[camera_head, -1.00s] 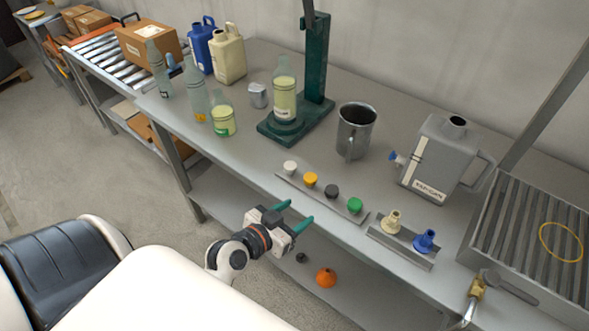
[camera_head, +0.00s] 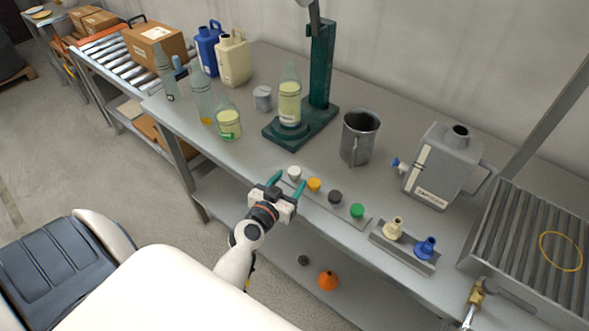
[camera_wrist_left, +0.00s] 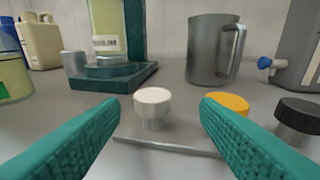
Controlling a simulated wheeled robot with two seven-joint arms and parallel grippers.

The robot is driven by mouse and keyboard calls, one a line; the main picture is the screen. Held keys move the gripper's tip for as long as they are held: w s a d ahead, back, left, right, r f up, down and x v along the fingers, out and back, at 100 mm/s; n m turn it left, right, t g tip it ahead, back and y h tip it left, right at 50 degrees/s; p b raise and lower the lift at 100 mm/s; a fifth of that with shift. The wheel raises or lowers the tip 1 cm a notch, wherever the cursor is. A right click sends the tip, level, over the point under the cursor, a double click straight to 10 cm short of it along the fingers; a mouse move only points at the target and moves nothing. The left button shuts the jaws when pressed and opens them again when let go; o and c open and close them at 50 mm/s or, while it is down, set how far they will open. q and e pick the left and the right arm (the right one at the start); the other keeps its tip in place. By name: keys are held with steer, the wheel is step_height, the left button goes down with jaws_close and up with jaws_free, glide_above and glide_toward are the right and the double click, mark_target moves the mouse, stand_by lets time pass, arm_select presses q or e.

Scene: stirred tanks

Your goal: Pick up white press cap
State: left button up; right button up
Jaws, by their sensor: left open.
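The white press cap (camera_head: 294,172) stands upright at the left end of a row of caps on a flat grey strip (camera_head: 325,203) near the table's front edge. My left gripper (camera_head: 288,184) is open and empty, just in front of the white cap. In the left wrist view the white cap (camera_wrist_left: 153,104) shows beyond and between the two teal fingers, not gripped. My right gripper is not in view.
The yellow cap (camera_head: 314,185) stands close to the right of the white one, then a black cap (camera_head: 335,197) and a green cap (camera_head: 357,210). Behind are the green press stand (camera_head: 318,75) with a bottle and a metal jug (camera_head: 358,137).

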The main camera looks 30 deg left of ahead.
mark_target(292, 174)
arm_select(q)
steer(key=x, duration=0.3)
steer(key=p+x, duration=0.1)
steer(key=x, duration=0.1)
steer(key=shift+a+r, duration=0.2)
steer(key=shift+a, duration=0.15)
steer(key=shift+s, duration=0.1)
steer(key=c, duration=1)
